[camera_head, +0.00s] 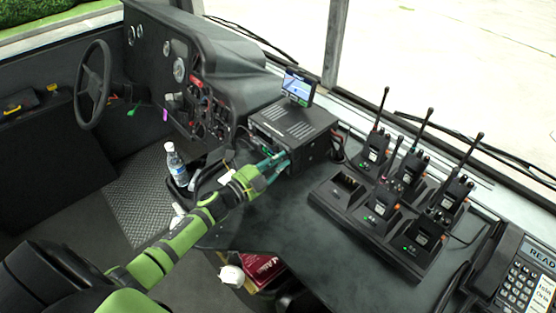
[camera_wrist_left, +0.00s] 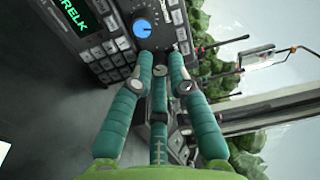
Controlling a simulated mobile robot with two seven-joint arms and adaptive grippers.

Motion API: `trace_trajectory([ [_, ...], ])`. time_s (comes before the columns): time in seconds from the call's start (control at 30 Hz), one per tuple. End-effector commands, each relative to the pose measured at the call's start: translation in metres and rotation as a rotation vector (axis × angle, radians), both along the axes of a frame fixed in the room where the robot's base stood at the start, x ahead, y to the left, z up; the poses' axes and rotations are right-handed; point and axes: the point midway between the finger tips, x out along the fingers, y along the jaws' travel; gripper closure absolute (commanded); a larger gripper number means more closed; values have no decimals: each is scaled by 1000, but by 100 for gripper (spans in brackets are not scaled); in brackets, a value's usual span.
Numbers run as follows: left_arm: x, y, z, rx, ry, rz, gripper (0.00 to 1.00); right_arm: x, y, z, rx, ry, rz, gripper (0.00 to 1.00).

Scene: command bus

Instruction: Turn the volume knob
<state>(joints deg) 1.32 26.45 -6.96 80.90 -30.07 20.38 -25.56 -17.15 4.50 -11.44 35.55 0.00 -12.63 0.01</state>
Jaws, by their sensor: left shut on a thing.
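The black radio unit (camera_head: 300,122) sits on the dashboard, right of the steering console. In the left wrist view its front panel (camera_wrist_left: 110,45) shows a green-lit display (camera_wrist_left: 75,12), rows of buttons and a blue-lit round knob (camera_wrist_left: 142,28). My left gripper (camera_head: 281,162) reaches the radio's front from the left. In the left wrist view its teal fingers (camera_wrist_left: 160,60) are drawn together at the panel, just below the blue-lit knob. They are shut on a small part of the panel, apparently the volume knob, which the fingertips hide. My right gripper is not in view.
A small navigation screen (camera_head: 298,87) stands above the radio. Several walkie-talkies stand in a charger (camera_head: 350,220) to the right, with a desk phone (camera_head: 520,275) beyond. A water bottle (camera_head: 177,165) stands left of my left gripper. The desk's front middle is clear.

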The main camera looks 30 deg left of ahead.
Motion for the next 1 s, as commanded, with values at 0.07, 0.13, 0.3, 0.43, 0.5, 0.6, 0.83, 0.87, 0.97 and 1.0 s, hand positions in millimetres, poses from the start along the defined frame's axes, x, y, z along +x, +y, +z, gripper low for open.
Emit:
trace_trajectory([
  [0.07, 2, 3, 4, -23, 2, 5, 100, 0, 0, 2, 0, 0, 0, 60],
  [0.13, 2, 3, 4, -37, 7, 5, 100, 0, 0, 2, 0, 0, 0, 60],
  [0.3, 2, 3, 3, -53, 13, 4, 100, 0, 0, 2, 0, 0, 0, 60],
  [0.43, 2, 3, 3, -56, 14, 5, 100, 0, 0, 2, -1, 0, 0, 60],
  [0.5, 2, 3, 3, -56, 14, 5, 100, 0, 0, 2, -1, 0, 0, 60],
  [0.6, 2, 3, 3, -56, 14, 5, 100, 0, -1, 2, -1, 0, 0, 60],
  [0.83, 1, 2, 2, -54, 15, 4, 58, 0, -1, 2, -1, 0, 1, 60],
  [0.87, 1, 2, 2, -55, 16, 3, 58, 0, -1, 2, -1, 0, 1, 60],
  [0.97, 1, 1, 1, -55, 16, 3, 58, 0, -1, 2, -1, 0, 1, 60],
  [1.0, 1, 1, 1, -54, 17, 2, 58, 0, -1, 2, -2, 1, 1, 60],
])
